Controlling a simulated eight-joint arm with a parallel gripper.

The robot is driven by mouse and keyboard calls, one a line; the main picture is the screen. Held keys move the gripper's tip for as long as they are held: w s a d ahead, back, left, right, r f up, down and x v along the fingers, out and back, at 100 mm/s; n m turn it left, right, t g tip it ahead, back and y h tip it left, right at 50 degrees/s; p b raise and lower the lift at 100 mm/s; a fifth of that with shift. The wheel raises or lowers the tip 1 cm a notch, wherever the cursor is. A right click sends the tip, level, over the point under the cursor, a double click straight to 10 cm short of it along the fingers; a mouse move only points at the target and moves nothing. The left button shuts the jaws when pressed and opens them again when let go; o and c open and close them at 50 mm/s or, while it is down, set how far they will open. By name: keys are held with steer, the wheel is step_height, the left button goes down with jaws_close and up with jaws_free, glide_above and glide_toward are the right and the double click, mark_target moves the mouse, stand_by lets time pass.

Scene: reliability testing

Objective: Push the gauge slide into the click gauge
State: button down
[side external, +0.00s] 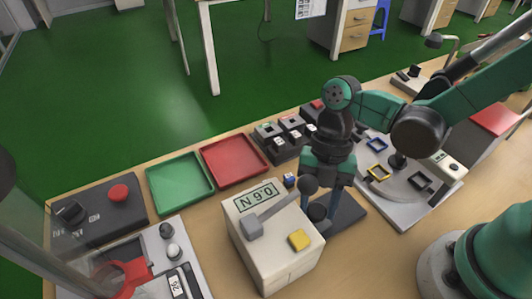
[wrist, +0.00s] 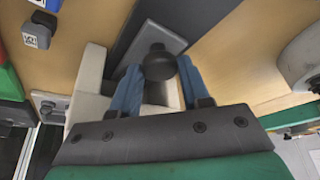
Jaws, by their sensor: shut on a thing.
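The click gauge appears to be the white box (side external: 262,255) with a display reading 0.6 N, a grey lever arm and a yellow button on top. In the wrist view its pale side (wrist: 88,75) lies left of my fingers. The gauge slide seems to be the part with the dark round knob (side external: 318,212) at the box's right side. In the wrist view the knob (wrist: 158,64) sits between the blue fingers, over a grey plate. My gripper (side external: 320,207) points down and is shut on this knob. Where the slide meets the box is partly hidden.
A dark slab (side external: 348,213) lies right of the box. A small blue-and-white cube (side external: 289,180) is behind it. Green (side external: 180,207) and red (side external: 235,182) trays stand behind left. A round fixture plate (side external: 375,192) stands at right. Bare table lies at the front right.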

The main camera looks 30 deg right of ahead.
steer(key=shift+a, duration=0.2)
steer(key=shift+c, duration=2.1)
jaws_free()
steer(key=shift+v, duration=2.8)
steer(key=shift+d, duration=0.1)
